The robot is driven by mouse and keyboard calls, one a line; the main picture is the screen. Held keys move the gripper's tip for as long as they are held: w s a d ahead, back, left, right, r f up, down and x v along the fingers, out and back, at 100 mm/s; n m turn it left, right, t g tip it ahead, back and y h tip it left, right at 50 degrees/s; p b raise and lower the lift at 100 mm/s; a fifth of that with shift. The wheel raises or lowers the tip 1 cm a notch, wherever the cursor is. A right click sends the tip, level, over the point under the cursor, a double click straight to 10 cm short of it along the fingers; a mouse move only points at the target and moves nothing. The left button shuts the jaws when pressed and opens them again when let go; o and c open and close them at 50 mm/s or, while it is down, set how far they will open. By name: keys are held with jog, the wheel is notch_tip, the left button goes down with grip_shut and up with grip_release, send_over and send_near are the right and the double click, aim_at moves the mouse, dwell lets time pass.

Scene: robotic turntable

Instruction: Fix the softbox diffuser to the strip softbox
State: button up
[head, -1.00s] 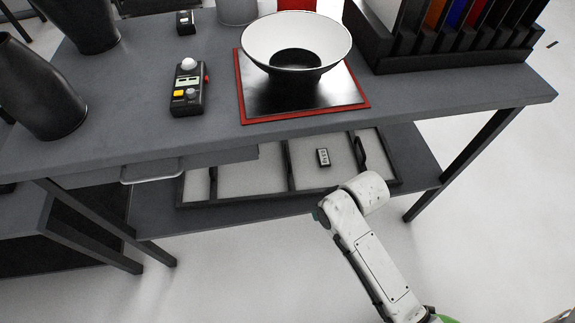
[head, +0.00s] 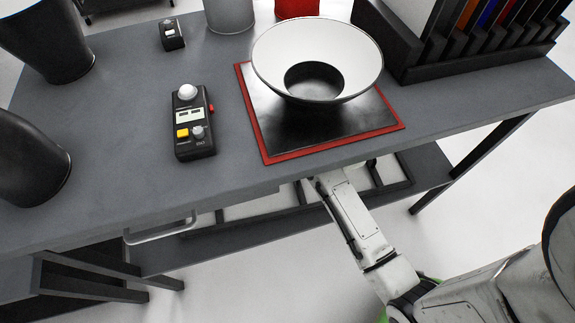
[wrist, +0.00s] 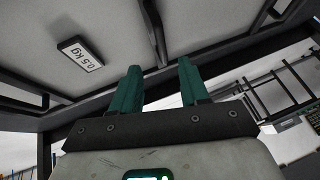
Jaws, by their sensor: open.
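I cannot make out the softbox diffuser or the strip softbox in either view. My gripper (wrist: 160,78) shows in the wrist view with its two green fingers apart and nothing between them. In the head view my arm reaches under the tabletop toward the lower shelf, and the tabletop hides my gripper.
On the table (head: 110,130) stand a white bowl-shaped dish (head: 355,55) on a red-edged black plate (head: 290,133), a light meter (head: 194,125) and dark cylinders (head: 48,40). A slotted rack (head: 440,65) is at right.

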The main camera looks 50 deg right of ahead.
jog(key=b+x, duration=0.3)
jog(key=x, duration=0.7)
jog(key=shift+w+f+b, duration=0.1)
jog(key=shift+w+b, duration=0.15)
jog(key=shift+b, duration=0.15)
jog(key=shift+c, duration=0.3)
grip_shut()
